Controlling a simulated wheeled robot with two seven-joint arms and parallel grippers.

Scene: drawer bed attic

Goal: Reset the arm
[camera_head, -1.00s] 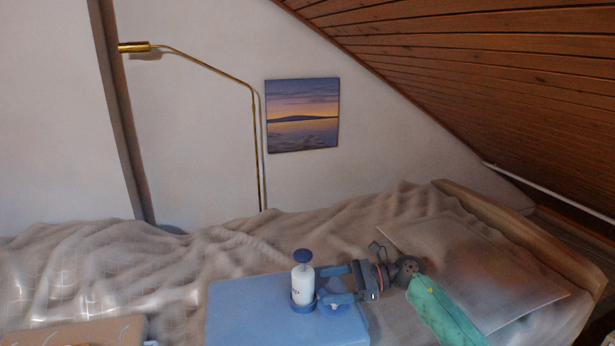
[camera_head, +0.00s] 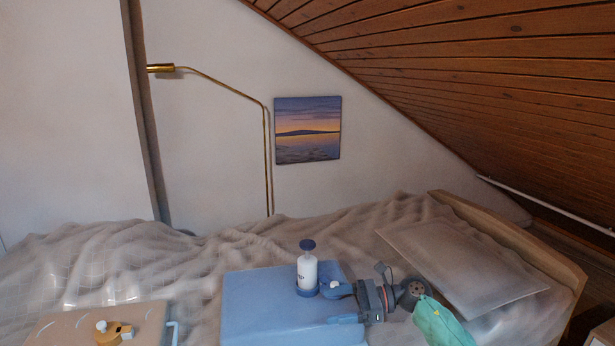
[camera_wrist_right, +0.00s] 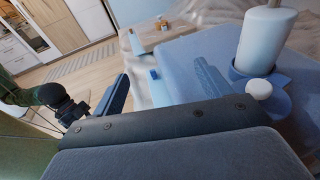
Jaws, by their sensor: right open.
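My right gripper (camera_head: 338,304) is open and empty over the right part of the blue box (camera_head: 250,315), its fingers pointing left. A white bottle (camera_head: 307,271) with a dark blue top stands upright in a blue ring on the box, to the left of and behind the fingers. In the right wrist view the open fingers (camera_wrist_right: 160,90) show with nothing between them, and the bottle (camera_wrist_right: 265,42) is at the upper right, apart from them. A small round white knob (camera_wrist_right: 259,89) is beside the bottle's ring. My left gripper is not in view.
A tan board (camera_head: 75,325) with a yellow-brown piece (camera_head: 114,333) lies at the front left. A pillow (camera_head: 460,265) and the wooden bed end (camera_head: 515,240) are to the right. Rumpled bedding lies behind. A brass lamp (camera_head: 268,160) stands by the wall, under a sloping wooden ceiling.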

